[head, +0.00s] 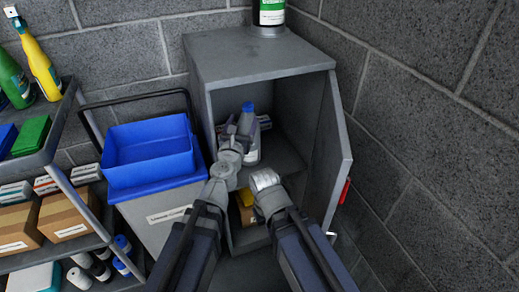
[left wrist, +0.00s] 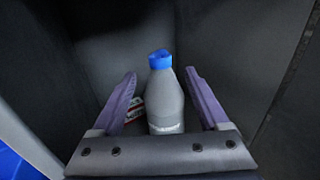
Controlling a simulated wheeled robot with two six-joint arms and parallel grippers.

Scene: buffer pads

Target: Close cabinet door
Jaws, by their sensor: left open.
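The grey cabinet (head: 255,55) stands in the corner with its front open. Its door (head: 335,150) hangs wide open on the right, with a red handle (head: 344,191) on its outer face. My left gripper (head: 247,124) is inside the cabinet, open around a grey bottle with a blue cap (head: 248,106). In the left wrist view the bottle (left wrist: 165,100) stands upright between the spread fingers (left wrist: 161,74), with gaps on both sides. My right arm reaches to the cabinet opening, left of the door; its gripper fingers are hidden.
A green-labelled bottle (head: 269,12) stands on top. Left are a blue bin (head: 150,150) on a cart and a shelf (head: 62,135) with boxes and bottles. A block wall (head: 430,130) is close right of the door.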

